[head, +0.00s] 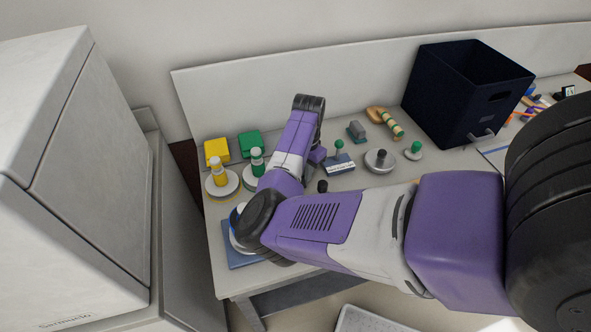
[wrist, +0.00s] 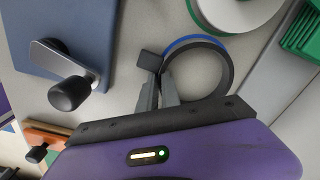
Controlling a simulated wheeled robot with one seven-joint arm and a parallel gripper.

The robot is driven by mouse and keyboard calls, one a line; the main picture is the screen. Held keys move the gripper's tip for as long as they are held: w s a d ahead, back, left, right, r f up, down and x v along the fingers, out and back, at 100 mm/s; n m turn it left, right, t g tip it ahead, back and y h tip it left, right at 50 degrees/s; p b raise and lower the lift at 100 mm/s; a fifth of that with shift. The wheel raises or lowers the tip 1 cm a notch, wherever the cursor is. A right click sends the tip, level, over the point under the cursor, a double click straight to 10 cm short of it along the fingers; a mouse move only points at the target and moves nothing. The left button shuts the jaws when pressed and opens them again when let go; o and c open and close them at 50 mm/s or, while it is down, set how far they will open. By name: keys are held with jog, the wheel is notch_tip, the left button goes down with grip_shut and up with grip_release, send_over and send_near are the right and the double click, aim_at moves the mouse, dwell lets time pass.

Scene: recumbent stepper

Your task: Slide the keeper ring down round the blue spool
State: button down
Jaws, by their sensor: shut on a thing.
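In the wrist view my gripper (wrist: 158,88) is shut on the near-left side of a dark ring (wrist: 226,80), apparently the keeper ring. A small dark block shows at the fingertips. A blue band (wrist: 188,41) follows the ring's far edge; I cannot tell whether it belongs to the ring or to something under it. The ring's middle looks pale and empty. In the head view a white disc with a blue rim (head: 234,217) shows partly behind my arm, above a blue pad (head: 237,258). The blue spool itself is not clearly visible, and my arm hides the fingertips there.
A yellow spool (head: 220,172) and a green spool (head: 257,161) stand on white discs at the table's left. A metal lever with a black knob (wrist: 70,93) is close left of my gripper. A dark bin (head: 455,95) stands at the back right.

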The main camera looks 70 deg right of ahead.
jog(key=shift+r+p, duration=1.05)
dwell(0.4)
jog(key=shift+r+p, duration=2.15)
jog(key=shift+r, duration=0.3)
